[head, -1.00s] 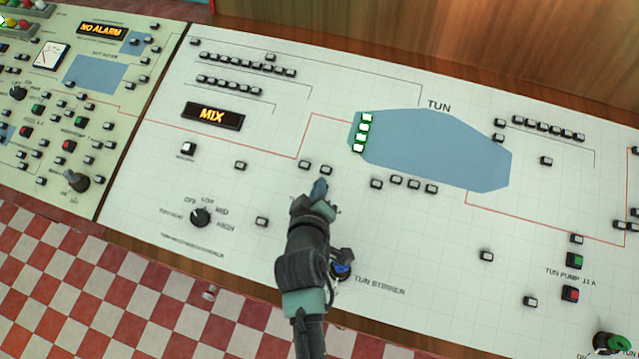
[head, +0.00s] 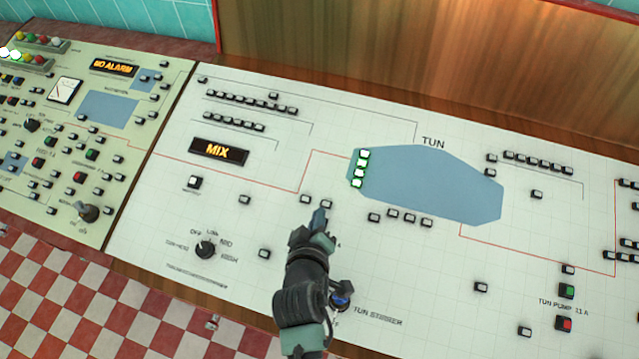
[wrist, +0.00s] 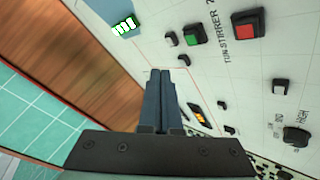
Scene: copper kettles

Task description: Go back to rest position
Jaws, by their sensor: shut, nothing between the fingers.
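My arm comes up from the bottom edge and partly covers the panel near that knob. In the wrist view my gripper (wrist: 168,75) has its two dark fingers together with nothing between them. It points toward the panel, and I cannot tell how far its tips are from the surface.
The MIX display (head: 219,151) glows orange and a rotary selector (head: 205,249) sits below it. The blue TUN shape (head: 430,185) has several lit green lamps (head: 360,168). A pale green panel (head: 115,110) adjoins at left. A wooden wall (head: 420,60) stands behind. The floor is red-white checkered.

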